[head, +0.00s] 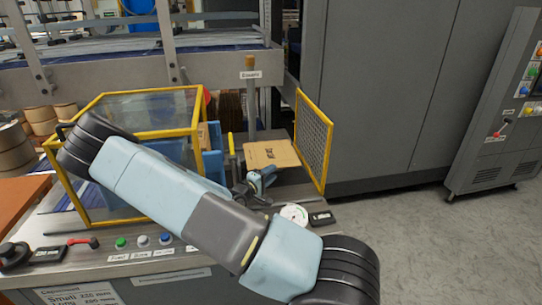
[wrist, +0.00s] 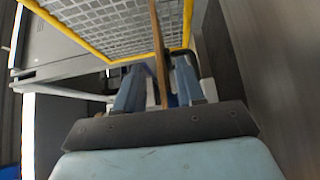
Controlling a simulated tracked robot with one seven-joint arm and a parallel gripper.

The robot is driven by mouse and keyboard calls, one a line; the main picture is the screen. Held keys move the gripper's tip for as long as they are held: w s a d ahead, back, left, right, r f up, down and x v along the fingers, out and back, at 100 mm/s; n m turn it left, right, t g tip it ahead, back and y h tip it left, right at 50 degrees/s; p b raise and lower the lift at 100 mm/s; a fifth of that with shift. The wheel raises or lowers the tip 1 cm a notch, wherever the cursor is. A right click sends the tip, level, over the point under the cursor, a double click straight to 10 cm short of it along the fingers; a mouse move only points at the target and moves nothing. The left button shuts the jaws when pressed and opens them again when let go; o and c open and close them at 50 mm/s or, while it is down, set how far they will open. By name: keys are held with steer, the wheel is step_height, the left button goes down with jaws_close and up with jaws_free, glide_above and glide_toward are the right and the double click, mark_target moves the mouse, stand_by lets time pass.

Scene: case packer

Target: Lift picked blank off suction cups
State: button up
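The blank (head: 270,154) is a flat tan cardboard sheet at the center of the head view, beside the yellow-framed mesh guard. In the wrist view the blank (wrist: 157,48) shows edge-on as a thin brown strip running between my two fingers. My gripper (head: 257,181) is at the blank's near edge in the head view. In the wrist view my gripper (wrist: 160,85) has one blue finger on each side of the strip, with narrow gaps seemingly visible, so it looks partly open around the edge. The suction cups cannot be made out.
The yellow-framed mesh guard (head: 314,140) stands close to the right of the blank. A clear yellow-framed guard (head: 150,105) is to the left, with a blue bin (head: 213,163) by it. A round gauge (head: 295,214) sits near the bench edge. A large grey cabinet (head: 385,80) stands behind.

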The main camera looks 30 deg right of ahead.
steer(key=shift+x, duration=1.6)
steer(key=shift+c, duration=0.4)
jaws_close()
